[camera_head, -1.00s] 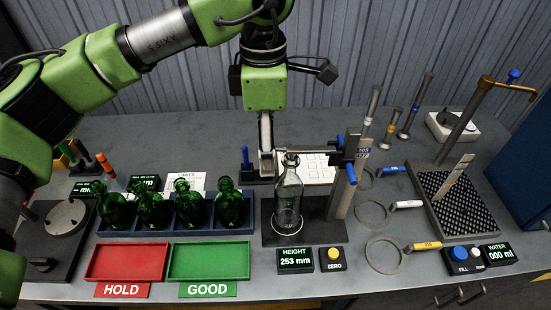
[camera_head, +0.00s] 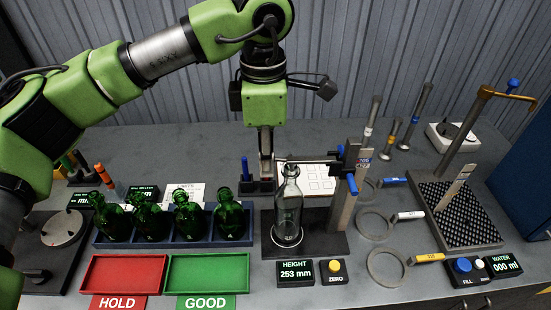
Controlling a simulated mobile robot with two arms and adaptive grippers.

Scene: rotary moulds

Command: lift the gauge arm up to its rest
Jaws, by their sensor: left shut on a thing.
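The gauge arm (camera_head: 308,159) is a thin dark bar reaching left from the blue-fitted slide on the upright gauge post (camera_head: 343,205). It sits level, just at the mouth of the clear bottle (camera_head: 288,210), which stands upright on the dark gauge base. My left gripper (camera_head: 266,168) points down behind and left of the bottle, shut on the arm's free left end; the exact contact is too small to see. The height display (camera_head: 295,271) reads 253 mm. My right gripper is not in view.
Several green bottles stand in a blue rack (camera_head: 172,241) at left, behind a red HOLD tray (camera_head: 124,273) and a green GOOD tray (camera_head: 207,273). Ring gauges (camera_head: 388,267) lie right of the post. A filling stand with a drip tray (camera_head: 480,228) is farther right.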

